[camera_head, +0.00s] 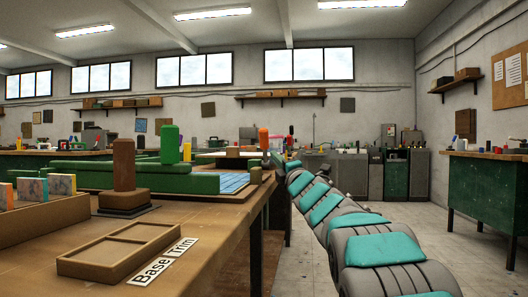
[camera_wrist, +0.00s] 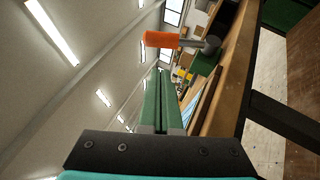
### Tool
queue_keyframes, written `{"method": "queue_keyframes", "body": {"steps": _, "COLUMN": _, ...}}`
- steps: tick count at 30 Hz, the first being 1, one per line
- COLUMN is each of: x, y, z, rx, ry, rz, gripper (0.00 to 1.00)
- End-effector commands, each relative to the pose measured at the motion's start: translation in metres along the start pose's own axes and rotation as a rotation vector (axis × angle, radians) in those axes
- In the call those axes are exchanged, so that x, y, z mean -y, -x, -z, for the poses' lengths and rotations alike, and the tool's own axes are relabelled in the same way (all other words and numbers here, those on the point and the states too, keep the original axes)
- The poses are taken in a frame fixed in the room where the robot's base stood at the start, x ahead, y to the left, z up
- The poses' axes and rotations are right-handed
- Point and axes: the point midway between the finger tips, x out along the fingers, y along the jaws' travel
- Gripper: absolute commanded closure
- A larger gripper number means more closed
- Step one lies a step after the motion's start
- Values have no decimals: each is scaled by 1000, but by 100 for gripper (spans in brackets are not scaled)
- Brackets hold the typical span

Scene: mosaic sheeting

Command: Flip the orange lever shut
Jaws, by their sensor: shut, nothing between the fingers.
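The orange lever (camera_head: 263,138) stands upright at the far end of the workbench, close to the end of my arm in the head view. In the wrist view, which is turned on its side, the orange lever (camera_wrist: 161,40) sticks out from a grey metal pivot (camera_wrist: 212,44) at the bench edge. My gripper (camera_wrist: 161,75) shows there as two green fingers, shut together with nothing between them. The lever lies beyond the fingertips in that picture, and I see no contact. In the head view the fingers are too small to make out.
The workbench (camera_head: 215,222) holds a shallow wooden tray (camera_head: 85,266), a label reading "Base Trim" (camera_head: 163,262), a brown post (camera_head: 124,165), green blocks (camera_head: 170,145) and a blue tiled sheet (camera_head: 232,183). The aisle floor (camera_head: 455,230) to the right is clear.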

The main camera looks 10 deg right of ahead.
Motion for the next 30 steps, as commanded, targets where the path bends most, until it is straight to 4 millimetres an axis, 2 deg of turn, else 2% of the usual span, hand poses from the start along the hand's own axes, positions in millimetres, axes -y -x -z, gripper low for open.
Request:
{"method": "queue_keyframes", "body": {"steps": 8, "x": 0, "y": 0, "z": -1, "rx": 2, "ry": -3, "rz": 3, "gripper": 100}}
{"method": "queue_keyframes", "body": {"steps": 13, "x": 1, "y": -9, "z": -1, "rx": 2, "ry": -5, "rz": 3, "gripper": 100}}
{"method": "queue_keyframes", "body": {"steps": 30, "x": 0, "y": -76, "z": -1, "rx": 2, "ry": -6, "rz": 4, "gripper": 100}}
